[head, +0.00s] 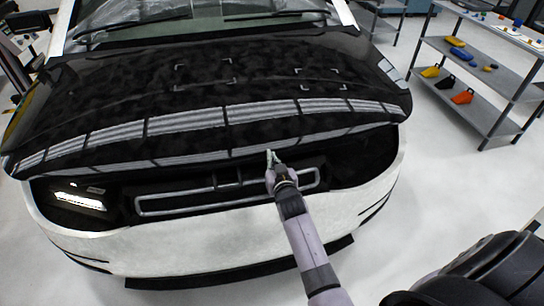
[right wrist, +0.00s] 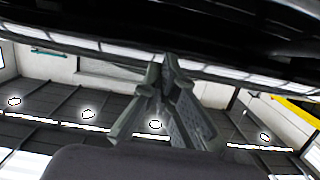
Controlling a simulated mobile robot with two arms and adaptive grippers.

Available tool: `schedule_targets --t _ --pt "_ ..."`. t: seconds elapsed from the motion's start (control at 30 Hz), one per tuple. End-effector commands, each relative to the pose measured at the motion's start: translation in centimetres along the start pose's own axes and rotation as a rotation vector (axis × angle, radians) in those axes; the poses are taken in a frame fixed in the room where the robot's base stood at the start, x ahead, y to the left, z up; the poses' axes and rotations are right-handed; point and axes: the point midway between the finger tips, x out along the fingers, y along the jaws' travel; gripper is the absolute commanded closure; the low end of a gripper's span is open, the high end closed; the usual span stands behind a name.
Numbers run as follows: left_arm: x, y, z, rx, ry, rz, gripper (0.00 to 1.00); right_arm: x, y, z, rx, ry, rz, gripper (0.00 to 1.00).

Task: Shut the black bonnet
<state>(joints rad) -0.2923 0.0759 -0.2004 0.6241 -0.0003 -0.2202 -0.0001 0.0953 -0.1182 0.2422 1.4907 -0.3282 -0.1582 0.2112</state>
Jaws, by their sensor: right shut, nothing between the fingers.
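The black bonnet (head: 250,90) spans the front of a white car in the head view. Its front lip stands above the front panel, leaving a dark gap where the front bay shows. My right gripper (head: 270,157) is at the bonnet's front lip, near the middle of the car. In the right wrist view its fingers (right wrist: 168,72) are together and empty, with their tips close to the bonnet's edge (right wrist: 90,45). I cannot tell whether they touch it. The bonnet's underside fills the top of that view. My left gripper is not in view.
The car's white front bumper (head: 190,245) lies below my right arm. A grey shelf rack (head: 475,80) with yellow, blue and orange items stands at the right. The pale floor between the car and the rack is clear.

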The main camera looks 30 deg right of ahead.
Motion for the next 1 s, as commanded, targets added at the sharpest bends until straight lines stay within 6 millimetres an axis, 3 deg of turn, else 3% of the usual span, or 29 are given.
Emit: schedule_targets --t 0.37,0.8,1.0 --pt "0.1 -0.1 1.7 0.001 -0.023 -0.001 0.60 0.0 0.0 0.2 0.000 0.000 0.000 1.00" --pt "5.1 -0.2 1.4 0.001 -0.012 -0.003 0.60 1.6 0.1 6.2 0.000 -0.003 0.000 1.00" --pt "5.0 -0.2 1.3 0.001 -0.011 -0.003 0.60 1.7 0.1 6.3 -0.001 -0.004 0.001 1.00"
